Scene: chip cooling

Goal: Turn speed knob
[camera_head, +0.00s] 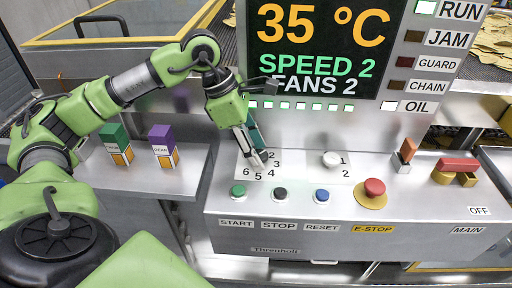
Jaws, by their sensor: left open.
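My left gripper (252,148) is over the left dial on the console, fingers pointing down and reported here as open. The dial's printed numbers 2, 3, 4, 5 and 6 show around the fingertips. The speed knob itself is hidden behind the gripper, so I cannot tell its setting or whether the fingers touch it. The display (318,50) reads 35 °C, SPEED 2 and FANS 2. My right gripper is not in view.
A white knob (331,159) marked 1 and 2 stands right of the dial. In front are the green START (238,191), black STOP (280,193) and blue RESET (322,195) buttons and the red E-STOP (374,188). A red-handled MAIN switch (459,164) is at right. Two boxes stand at left.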

